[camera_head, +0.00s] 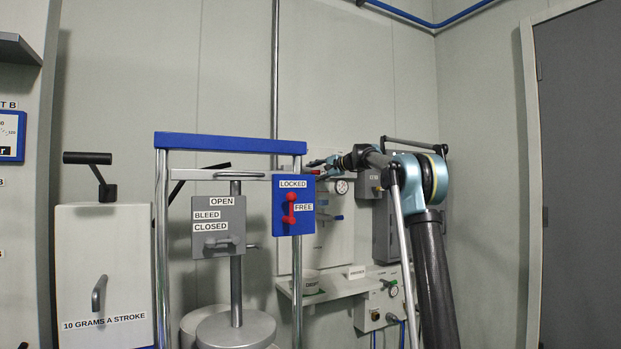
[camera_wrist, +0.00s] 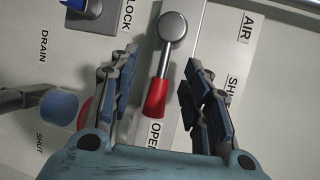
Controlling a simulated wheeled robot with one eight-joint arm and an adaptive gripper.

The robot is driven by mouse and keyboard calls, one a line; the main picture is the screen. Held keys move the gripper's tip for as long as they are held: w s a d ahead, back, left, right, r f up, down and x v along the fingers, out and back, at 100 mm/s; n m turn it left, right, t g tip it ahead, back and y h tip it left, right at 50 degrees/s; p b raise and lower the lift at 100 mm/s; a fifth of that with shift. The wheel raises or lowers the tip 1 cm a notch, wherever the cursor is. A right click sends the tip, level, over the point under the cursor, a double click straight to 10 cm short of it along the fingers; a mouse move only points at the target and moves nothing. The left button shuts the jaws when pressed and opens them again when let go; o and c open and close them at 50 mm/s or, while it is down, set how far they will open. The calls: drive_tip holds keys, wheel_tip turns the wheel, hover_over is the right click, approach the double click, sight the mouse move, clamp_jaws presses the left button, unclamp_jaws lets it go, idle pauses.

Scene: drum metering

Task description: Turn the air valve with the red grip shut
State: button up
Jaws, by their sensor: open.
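The air valve (camera_wrist: 173,28) is a grey round hub with a lever ending in a red grip (camera_wrist: 156,97), seen in the middle of the wrist view. The lever points down the picture, and the grip lies beside the OPEN label. An AIR label and a partly covered SHUT label are to its right. My gripper (camera_wrist: 162,58) is open, with one finger on each side of the lever and a visible gap to both.
A blue-ended handle (camera_wrist: 60,110) by the DRAIN label is left of my gripper. A LOCK block (camera_wrist: 98,14) with a blue part is at upper left. In the head view, a blue plate (camera_head: 286,222) with a red handle stands in front, and a shelf (camera_head: 340,286) is below.

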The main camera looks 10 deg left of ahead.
drive_tip(key=shift+x, duration=1.05)
